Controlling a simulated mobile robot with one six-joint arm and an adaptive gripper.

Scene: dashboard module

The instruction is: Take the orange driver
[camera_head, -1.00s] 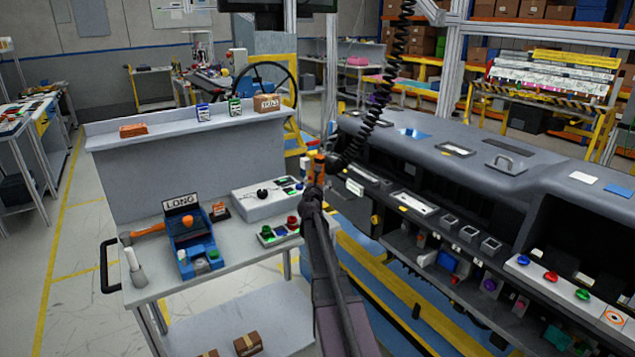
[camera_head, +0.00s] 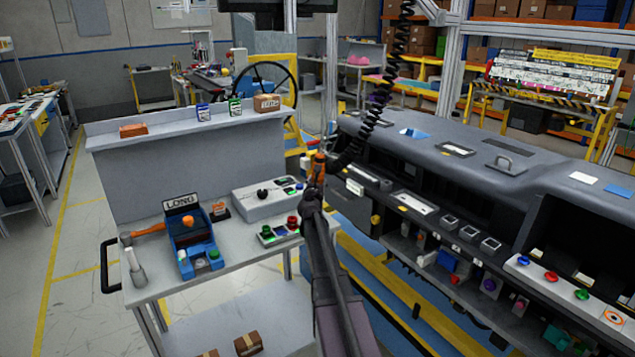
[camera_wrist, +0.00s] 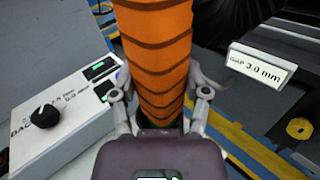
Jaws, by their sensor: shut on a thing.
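The orange driver (camera_head: 318,168) hangs upright by the black coiled cord, between the cart and the dashboard module. In the wrist view its orange body (camera_wrist: 155,55), ringed with dark bands, stands between the two fingers. My gripper (camera_wrist: 158,100) is shut on it, one finger on each side. In the head view my gripper (camera_head: 312,190) shows from behind at the driver, and my arm partly hides the driver's lower part. The driver's lower tip is hidden in the wrist view.
The dashboard module (camera_head: 470,165) stands close on the right, with a "GAP 3.0 mm" label (camera_wrist: 262,66). The cart (camera_head: 150,290) on the left carries a white dial box (camera_head: 265,200), a blue "LONG" fixture (camera_head: 190,240) and an orange-handled hammer (camera_head: 145,231). The coiled cord (camera_head: 383,90) rises above.

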